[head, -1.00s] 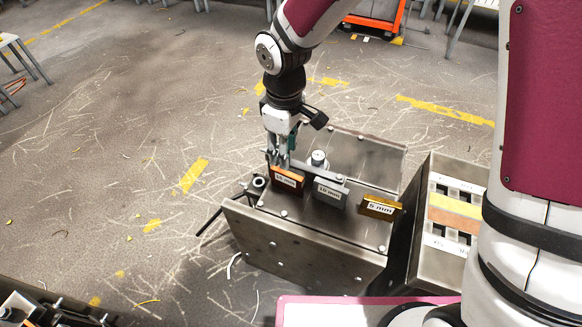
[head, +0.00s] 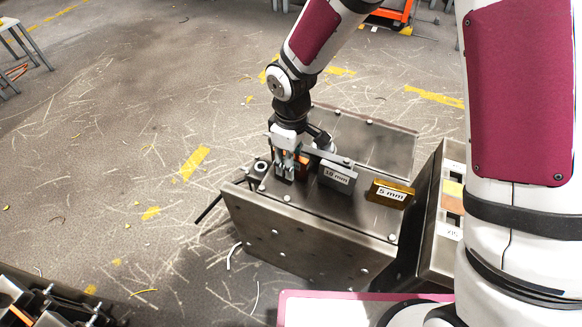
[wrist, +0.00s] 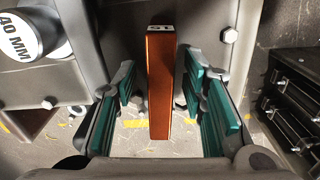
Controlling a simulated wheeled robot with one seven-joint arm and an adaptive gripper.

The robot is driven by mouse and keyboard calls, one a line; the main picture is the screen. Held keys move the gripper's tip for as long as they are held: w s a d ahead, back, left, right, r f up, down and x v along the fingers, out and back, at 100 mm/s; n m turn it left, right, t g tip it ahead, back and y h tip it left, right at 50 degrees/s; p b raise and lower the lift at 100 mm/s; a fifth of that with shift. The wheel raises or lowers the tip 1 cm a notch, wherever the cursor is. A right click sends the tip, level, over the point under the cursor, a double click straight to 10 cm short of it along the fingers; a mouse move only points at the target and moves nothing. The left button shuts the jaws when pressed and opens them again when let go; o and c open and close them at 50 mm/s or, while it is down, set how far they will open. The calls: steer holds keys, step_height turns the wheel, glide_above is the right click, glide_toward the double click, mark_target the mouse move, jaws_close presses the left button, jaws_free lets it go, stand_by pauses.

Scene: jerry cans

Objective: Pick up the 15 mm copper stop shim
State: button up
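The copper shim (wrist: 160,85) stands upright between the two teal-padded fingers of my gripper (wrist: 163,105) in the wrist view. Gaps show on both sides of the shim, so the fingers are open and not pressing on it. In the head view my gripper (head: 286,175) is down at the left end of the row of shims and covers most of the copper shim (head: 304,163); its label is hidden there.
A grey 10 mm shim (head: 337,176) and a brass 5 mm shim (head: 390,193) stand to the right on the metal fixture (head: 300,228). A 40 MM cylinder (wrist: 28,35) shows at upper left in the wrist view. A metal box (head: 437,215) stands right of the fixture.

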steer(key=shift+f, duration=0.95)
steer(key=shift+r, duration=0.1)
jaws_close()
